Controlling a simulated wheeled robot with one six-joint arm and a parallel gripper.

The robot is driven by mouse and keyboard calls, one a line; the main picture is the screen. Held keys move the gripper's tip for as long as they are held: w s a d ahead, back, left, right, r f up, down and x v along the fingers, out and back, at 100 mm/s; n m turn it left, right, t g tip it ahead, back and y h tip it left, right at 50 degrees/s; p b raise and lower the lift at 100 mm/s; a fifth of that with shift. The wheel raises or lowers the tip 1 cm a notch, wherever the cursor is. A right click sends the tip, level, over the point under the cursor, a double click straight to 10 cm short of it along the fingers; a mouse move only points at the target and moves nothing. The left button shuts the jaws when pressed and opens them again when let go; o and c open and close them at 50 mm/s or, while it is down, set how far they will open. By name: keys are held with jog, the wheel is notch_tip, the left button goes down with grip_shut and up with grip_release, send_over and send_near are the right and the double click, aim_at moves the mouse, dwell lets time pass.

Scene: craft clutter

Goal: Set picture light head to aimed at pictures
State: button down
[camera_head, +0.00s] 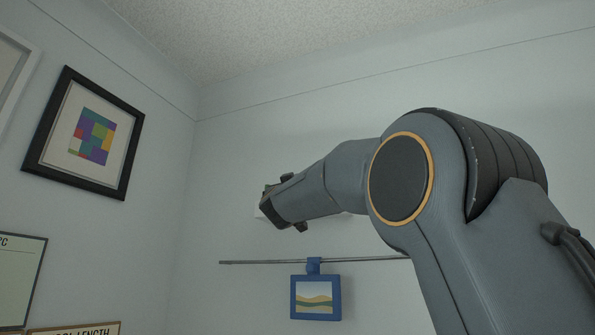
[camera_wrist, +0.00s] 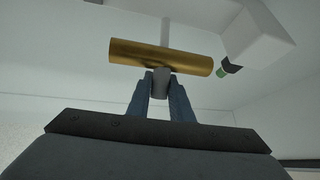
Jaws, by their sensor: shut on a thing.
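The picture light head is a brass cylinder (camera_wrist: 165,57) lying across the upper middle of the wrist view. A short grey tab (camera_wrist: 160,84) sticks out from its middle toward me. My gripper (camera_wrist: 161,88) has its two blue fingers closed on that tab, one on each side. In the head view my forearm and wrist reach left and hide the light head and my fingertips. A picture in a blue frame (camera_head: 316,298), showing a landscape, hangs by a blue clip from a thin rail below my wrist.
A pale box-like fixture (camera_wrist: 252,32) with a dark, green-tipped knob (camera_wrist: 228,68) is close to the right of the brass cylinder. A black-framed picture (camera_head: 38,150) and several boards hang on the left wall. The grey rail (camera_head: 250,262) runs along the back wall.

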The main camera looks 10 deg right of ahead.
jog(key=shift+r+g+p, duration=0.3)
jog(key=shift+r+p, duration=0.05)
jog(key=shift+p, duration=0.7)
jog(key=shift+f, duration=0.1)
jog(key=c, duration=1.6)
grip_release()
jog(key=shift+f, duration=0.1)
